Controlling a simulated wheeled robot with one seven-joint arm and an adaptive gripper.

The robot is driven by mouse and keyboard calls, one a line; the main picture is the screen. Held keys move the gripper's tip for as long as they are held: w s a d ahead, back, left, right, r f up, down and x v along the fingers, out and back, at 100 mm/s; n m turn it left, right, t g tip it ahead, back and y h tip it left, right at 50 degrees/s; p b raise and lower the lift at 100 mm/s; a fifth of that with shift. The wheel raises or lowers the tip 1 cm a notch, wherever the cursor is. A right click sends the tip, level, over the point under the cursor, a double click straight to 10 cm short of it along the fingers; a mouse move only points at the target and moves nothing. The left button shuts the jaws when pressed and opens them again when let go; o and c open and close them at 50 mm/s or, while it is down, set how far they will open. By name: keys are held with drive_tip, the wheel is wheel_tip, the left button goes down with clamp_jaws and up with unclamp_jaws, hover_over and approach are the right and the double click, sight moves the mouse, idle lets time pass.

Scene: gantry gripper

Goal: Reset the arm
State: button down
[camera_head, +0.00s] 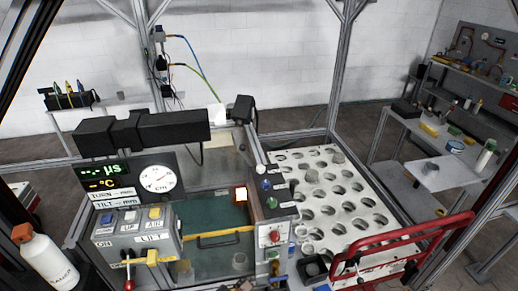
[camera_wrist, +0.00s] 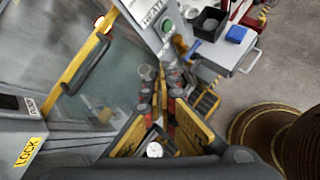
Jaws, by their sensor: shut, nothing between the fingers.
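My gripper (camera_wrist: 160,88) shows in the wrist view, low in the middle, with yellow and dark fingers pointing away from the camera. It is shut with nothing held between the fingers. Below and beyond it is the machine with the yellow-barred glass cover (camera_wrist: 82,65) on the left. A yellow LOCK label (camera_wrist: 30,152) is at the lower left. I cannot make out my gripper in the head view, and the rest of my arm is not clear there.
In the head view a control box (camera_head: 135,232), a dial gauge (camera_head: 157,179) and a white perforated rack (camera_head: 335,190) stand ahead. A workbench (camera_head: 425,140) stands beyond.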

drive_tip(key=s+d+r+m+g+y+b, duration=0.1)
drive_tip(key=s+d+r+m, duration=0.3)
drive_tip(key=d+r+m, duration=0.5)
drive_tip(key=s+d+r+m+g+y+b, duration=0.1)
drive_tip(key=s+d+r+m, duration=0.4)
drive_tip(key=d+r+m, duration=0.5)
drive_tip(key=shift+s+d+m+g+y+b, duration=0.35)
drive_tip(key=shift+d+m+g+b, duration=0.7)
drive_tip(key=shift+d+m, duration=2.2)
drive_tip(key=shift+w+a+m+t, duration=0.1)
drive_tip(key=shift+a+m+t, duration=0.15)
drive_tip(key=shift+a+m, duration=0.7)
